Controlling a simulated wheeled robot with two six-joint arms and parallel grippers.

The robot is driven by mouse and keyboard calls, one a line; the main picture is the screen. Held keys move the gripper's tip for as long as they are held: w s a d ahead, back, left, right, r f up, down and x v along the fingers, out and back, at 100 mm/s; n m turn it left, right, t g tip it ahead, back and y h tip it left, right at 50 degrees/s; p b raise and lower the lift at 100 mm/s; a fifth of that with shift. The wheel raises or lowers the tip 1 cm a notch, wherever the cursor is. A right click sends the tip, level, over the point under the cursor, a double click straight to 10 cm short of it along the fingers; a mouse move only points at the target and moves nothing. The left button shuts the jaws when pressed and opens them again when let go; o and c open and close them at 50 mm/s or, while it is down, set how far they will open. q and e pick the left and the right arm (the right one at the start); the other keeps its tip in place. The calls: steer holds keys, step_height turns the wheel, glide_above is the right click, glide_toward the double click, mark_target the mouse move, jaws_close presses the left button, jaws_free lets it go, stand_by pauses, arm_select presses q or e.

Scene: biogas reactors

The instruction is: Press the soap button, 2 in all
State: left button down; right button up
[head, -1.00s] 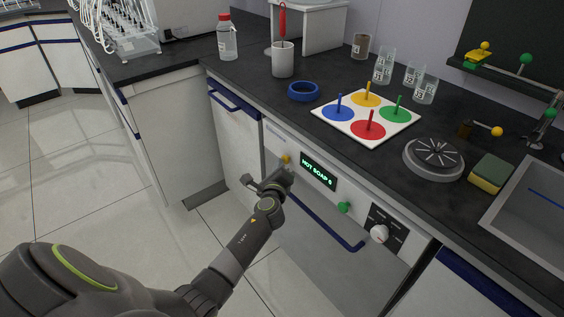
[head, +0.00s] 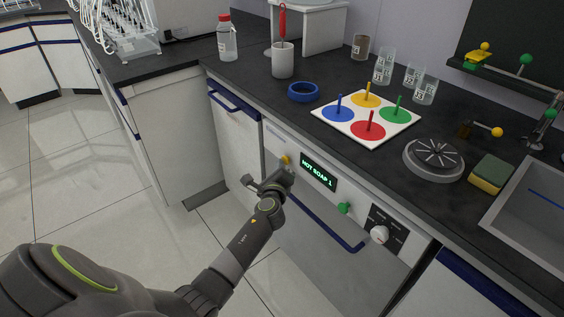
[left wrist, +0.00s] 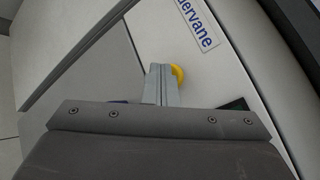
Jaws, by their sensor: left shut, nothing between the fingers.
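The soap button is probably the yellow knob (head: 286,160) on the dishwasher's front panel, left of the display (head: 319,173). The green display reads "HOT SOAP 1". My left gripper (head: 284,172) is shut and empty, with its tips at the yellow knob. In the left wrist view the closed fingers (left wrist: 161,84) lie against or right beside the yellow knob (left wrist: 178,75), covering part of it. I cannot tell whether they touch. My right gripper is not in view.
A green button (head: 344,208) and a white dial (head: 379,234) sit further right on the panel. A blue door handle (head: 325,226) runs below. The counter above holds a peg board (head: 391,136), a blue ring (head: 303,92) and a sponge (head: 490,174).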

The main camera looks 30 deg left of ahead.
arm_select(q)
steer(key=shift+s+a+p, duration=0.3)
steer(key=shift+s+a, duration=0.05)
steer(key=shift+s, duration=0.55)
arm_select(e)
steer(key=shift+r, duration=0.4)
arm_select(q)
steer(key=s, duration=0.1)
steer(key=s+a+p, duration=0.1)
steer(key=s, duration=0.1)
steer(key=s+a, duration=0.1)
steer(key=shift+s, duration=0.35)
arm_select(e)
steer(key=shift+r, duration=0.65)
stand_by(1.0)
